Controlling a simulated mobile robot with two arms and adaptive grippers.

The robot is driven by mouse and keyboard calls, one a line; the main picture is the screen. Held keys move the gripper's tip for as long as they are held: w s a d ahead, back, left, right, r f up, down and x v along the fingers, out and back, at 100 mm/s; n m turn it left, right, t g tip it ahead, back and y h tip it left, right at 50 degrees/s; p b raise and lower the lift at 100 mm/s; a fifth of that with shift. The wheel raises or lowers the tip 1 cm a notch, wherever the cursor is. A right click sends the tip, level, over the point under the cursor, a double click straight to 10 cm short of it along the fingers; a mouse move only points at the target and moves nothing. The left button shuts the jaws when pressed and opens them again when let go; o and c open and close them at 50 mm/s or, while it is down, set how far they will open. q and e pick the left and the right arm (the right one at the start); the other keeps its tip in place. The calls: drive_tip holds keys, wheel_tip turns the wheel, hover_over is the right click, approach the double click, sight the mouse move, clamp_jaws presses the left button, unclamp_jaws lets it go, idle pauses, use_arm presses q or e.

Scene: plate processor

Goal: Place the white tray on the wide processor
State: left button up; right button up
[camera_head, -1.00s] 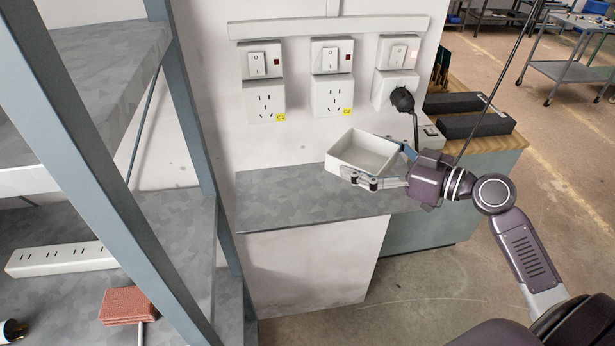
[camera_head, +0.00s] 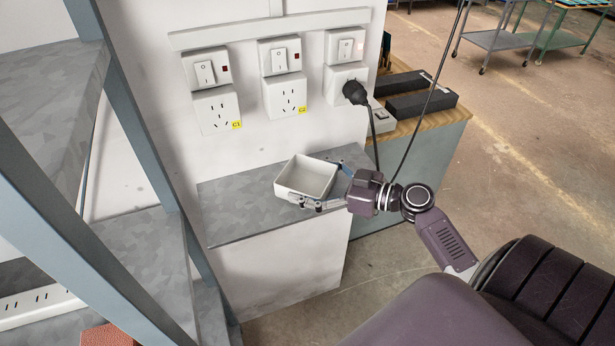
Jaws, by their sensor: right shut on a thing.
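The white tray (camera_head: 287,186) is a small open rectangular box, and it looks empty. My right gripper (camera_head: 318,190) is shut on the white tray from its right side. It holds the tray over or close to the grey speckled counter (camera_head: 236,213) below the wall sockets. I cannot tell whether the tray touches the counter. My left gripper is out of view. I see nothing that I can clearly name as the wide processor.
A grey-blue metal shelf rack (camera_head: 140,130) stands at the left, with a white power strip (camera_head: 40,302) on it. Switches and sockets (camera_head: 218,110) line the wall. A black plug (camera_head: 355,92) trails a cable beside the tray. Dark boxes (camera_head: 421,104) lie on a wooden-topped cabinet. Open floor lies right.

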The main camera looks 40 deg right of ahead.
drive_tip(key=shift+f, duration=0.1)
drive_tip(key=o, duration=1.1)
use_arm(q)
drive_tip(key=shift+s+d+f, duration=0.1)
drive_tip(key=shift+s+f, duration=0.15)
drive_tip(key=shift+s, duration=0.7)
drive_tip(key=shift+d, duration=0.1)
